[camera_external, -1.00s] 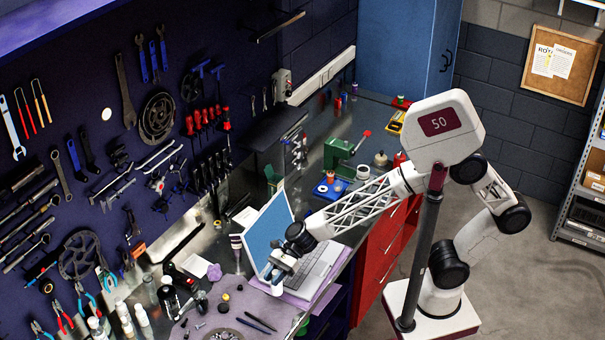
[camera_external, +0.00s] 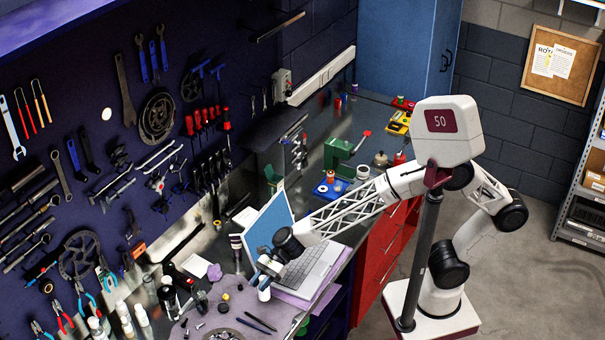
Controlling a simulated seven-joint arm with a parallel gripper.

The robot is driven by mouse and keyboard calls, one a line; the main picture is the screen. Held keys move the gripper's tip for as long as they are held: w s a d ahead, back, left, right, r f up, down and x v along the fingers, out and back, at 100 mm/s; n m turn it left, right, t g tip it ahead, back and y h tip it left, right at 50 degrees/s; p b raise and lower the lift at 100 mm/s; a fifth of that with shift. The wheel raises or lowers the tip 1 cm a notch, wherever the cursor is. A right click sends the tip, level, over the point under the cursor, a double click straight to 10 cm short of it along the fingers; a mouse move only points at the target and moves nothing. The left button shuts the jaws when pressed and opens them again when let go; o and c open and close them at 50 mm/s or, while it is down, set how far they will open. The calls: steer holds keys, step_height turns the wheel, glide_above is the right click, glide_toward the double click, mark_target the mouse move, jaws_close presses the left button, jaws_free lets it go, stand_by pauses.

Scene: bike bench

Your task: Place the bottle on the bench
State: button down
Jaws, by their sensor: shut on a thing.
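My gripper (camera_external: 268,268) is shut on a small white bottle (camera_external: 264,292) and holds it about upright, just left of the open laptop (camera_external: 312,268). The bottle's upper part is partly hidden by the fingers. It is over the workbench (camera_external: 348,115), near the right side of a grey-purple mat (camera_external: 238,303). I cannot tell whether its base touches the surface.
Small parts, dark pen-like tools (camera_external: 257,323) and a round metal part (camera_external: 224,335) lie on the mat. Dark bottles (camera_external: 168,298) and white bottles (camera_external: 141,315) stand to the left.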

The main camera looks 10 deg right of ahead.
steer(key=shift+f, duration=1)
steer(key=shift+f, duration=0.15)
steer(key=c, duration=0.9)
jaws_free()
steer(key=shift+w+d+r, duration=0.3)
steer(key=shift+d+r, duration=0.05)
steer(key=shift+r, duration=0.05)
steer(key=v, duration=1.1)
